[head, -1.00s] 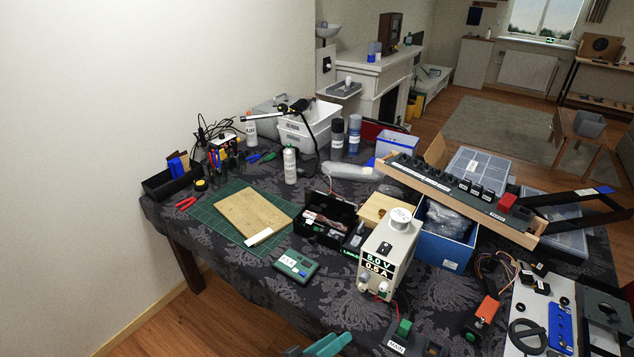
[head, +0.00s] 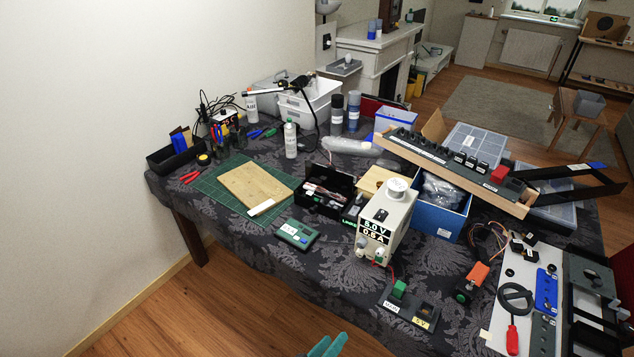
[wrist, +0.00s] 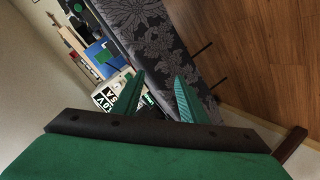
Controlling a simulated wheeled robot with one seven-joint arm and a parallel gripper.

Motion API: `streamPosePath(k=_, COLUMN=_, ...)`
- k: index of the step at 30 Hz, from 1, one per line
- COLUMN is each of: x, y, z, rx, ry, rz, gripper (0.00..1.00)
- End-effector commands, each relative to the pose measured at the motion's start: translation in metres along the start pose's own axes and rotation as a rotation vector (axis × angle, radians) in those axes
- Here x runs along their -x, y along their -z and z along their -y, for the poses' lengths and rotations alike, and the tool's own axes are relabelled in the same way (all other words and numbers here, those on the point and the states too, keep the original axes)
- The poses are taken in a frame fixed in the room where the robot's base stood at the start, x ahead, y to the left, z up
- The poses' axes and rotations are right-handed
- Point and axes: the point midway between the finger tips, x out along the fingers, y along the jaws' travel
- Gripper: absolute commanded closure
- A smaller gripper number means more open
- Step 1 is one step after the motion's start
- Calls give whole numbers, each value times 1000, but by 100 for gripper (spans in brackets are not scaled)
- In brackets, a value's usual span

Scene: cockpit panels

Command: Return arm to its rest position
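My gripper shows in the wrist view (wrist: 160,100) with its two teal fingers apart and nothing between them. In the head view only a teal part of my gripper (head: 328,346) shows at the bottom edge, in front of the table and apart from it. The rest of my arm is out of the head view. The wrist view is turned, with the table edge and the wooden floor past the fingers.
The table (head: 330,275) with a dark patterned cloth is crowded. A power supply (head: 388,222), a small green-switch box (head: 408,305) and a white panel (head: 520,290) stand near its front. The floor (head: 240,315) left of my gripper is clear.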

Motion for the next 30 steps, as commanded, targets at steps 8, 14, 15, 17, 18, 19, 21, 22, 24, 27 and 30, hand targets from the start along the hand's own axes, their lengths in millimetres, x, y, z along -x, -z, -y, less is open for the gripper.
streamPosePath(k=8, x=42, y=-63, z=27, rx=-33, ry=235, rz=-82, gripper=61)
streamPosePath(k=14, x=94, y=-92, z=31, rx=-126, ry=385, rz=-157, gripper=61)
streamPosePath(k=15, x=106, y=-95, z=30, rx=-151, ry=408, rz=-173, gripper=61)
streamPosePath(k=17, x=123, y=-99, z=26, rx=-190, ry=441, rz=-197, gripper=61)
streamPosePath(k=18, x=135, y=-102, z=23, rx=-218, ry=460, rz=-212, gripper=61)
streamPosePath(k=19, x=144, y=-103, z=20, rx=-240, ry=473, rz=-224, gripper=61)
streamPosePath(k=21, x=165, y=-104, z=11, rx=-294, ry=496, rz=-252, gripper=61)
streamPosePath(k=22, x=174, y=-104, z=6, rx=-319, ry=503, rz=-263, gripper=61)
streamPosePath(k=24, x=194, y=-103, z=-7, rx=-379, ry=515, rz=-289, gripper=61)
streamPosePath(k=27, x=220, y=-100, z=-29, rx=-465, ry=517, rz=-324, gripper=61)
streamPosePath(k=30, x=240, y=-97, z=-52, rx=-540, ry=504, rz=-353, gripper=61)
